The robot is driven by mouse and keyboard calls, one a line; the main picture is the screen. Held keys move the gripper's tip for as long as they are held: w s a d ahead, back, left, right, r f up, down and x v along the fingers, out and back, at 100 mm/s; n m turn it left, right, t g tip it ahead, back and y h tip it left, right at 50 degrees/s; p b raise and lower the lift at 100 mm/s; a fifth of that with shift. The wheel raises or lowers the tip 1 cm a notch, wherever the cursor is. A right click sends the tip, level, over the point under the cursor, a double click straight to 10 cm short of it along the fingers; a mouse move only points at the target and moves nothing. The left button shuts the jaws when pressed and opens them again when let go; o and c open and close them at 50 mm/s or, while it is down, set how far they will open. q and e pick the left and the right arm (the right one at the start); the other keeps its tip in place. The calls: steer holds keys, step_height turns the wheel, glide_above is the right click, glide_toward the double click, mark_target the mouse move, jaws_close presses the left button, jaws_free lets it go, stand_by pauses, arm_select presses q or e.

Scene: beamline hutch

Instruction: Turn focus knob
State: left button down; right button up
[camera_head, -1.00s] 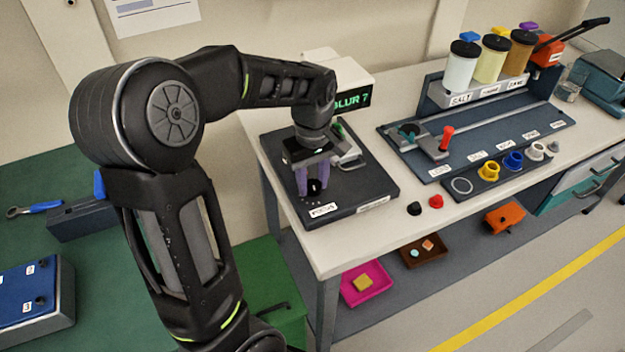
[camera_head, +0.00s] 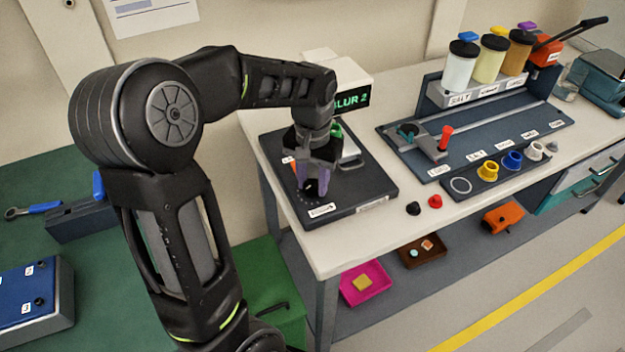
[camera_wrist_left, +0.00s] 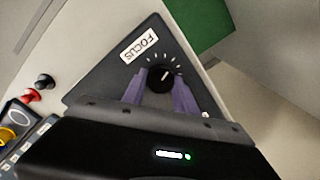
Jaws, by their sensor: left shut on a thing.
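The black focus knob (camera_wrist_left: 161,79) sits on a dark plate, beside a white FOCUS label (camera_wrist_left: 139,45) and a ring of white tick marks. In the left wrist view my left gripper (camera_wrist_left: 160,88) is shut on the knob, one purple finger on each side. In the head view the gripper (camera_head: 312,188) reaches down onto the plate (camera_head: 352,193) and mostly hides the knob. A display (camera_head: 352,99) behind it reads BLUR 2 in green, its left end partly covered by my arm. My right gripper is not in view.
To the right, a dark rail board (camera_head: 480,133) carries a red-handled slider (camera_head: 446,137). Lidded jars (camera_head: 461,67) stand behind it. A black knob (camera_head: 413,208) and a red one (camera_head: 435,201) lie near the table's front edge. Trays (camera_head: 366,284) are on the shelf below.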

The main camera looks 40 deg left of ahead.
mark_target(313, 183)
arm_select(q)
steer(key=shift+m, duration=1.6)
steer(key=c, duration=1)
jaws_free()
steer(key=shift+o, duration=0.2)
step_height(313, 183, up, 8)
steer(key=shift+f, duration=0.1)
